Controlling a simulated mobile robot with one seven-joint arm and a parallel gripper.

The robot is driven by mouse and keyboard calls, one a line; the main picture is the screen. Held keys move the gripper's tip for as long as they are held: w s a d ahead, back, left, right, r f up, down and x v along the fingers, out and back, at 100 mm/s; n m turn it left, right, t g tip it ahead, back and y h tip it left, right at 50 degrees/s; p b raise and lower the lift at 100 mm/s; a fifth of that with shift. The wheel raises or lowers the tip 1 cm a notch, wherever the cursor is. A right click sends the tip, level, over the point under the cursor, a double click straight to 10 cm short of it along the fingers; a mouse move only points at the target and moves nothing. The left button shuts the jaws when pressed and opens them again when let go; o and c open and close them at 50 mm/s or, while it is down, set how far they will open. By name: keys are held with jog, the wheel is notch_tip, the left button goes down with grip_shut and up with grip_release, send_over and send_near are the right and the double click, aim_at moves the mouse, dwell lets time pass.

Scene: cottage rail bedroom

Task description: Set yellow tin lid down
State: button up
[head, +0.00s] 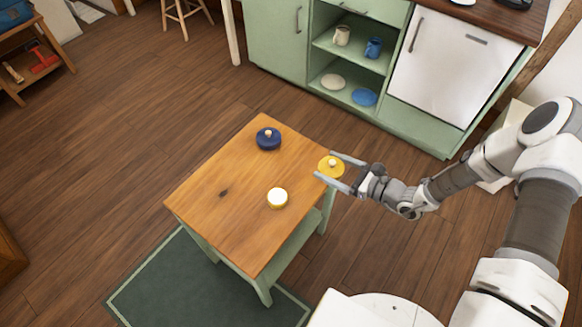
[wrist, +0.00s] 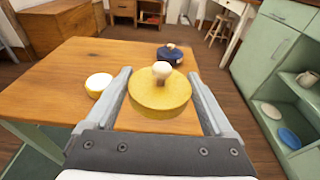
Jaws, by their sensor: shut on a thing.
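The yellow tin lid (head: 331,168) is a round disc with a pale knob. It is held between the fingers of my gripper (head: 325,164), at the right corner of the wooden table. In the wrist view the lid (wrist: 160,97) sits level, knob up, with a finger of my gripper (wrist: 158,76) on each side. I cannot tell how far it is above the tabletop. A small yellow tin with a whitish top (head: 277,198) stands on the table, left of the lid; it also shows in the wrist view (wrist: 98,86).
A dark blue lidded tin (head: 268,138) stands near the table's far corner. The small table (head: 215,205) has bare wood at its middle and left. Green cabinets (head: 276,42) with open shelves holding mugs and plates stand behind.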

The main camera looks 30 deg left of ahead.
aim_at(311, 167)
jog(key=w+a+f, duration=0.1)
jog(key=a, duration=0.1)
jog(key=w+a+f+b, duration=0.1)
jog(key=a+f, duration=0.1)
jog(key=a, duration=0.1)
jog(key=w+a+f, duration=0.2)
jog(key=a, duration=0.1)
jog(key=shift+f, duration=0.15)
jog(key=shift+f+b, duration=0.7)
jog(key=shift+f, duration=1.3)
jog(key=shift+f, duration=0.1)
jog(key=shift+f, duration=0.15)
jog(key=o, duration=1)
jog(key=shift+o, duration=0.2)
jog(key=shift+r, duration=0.35)
jog(key=w+p+v, duration=0.1)
jog(key=v, duration=1.1)
jog(key=shift+s, duration=0.5)
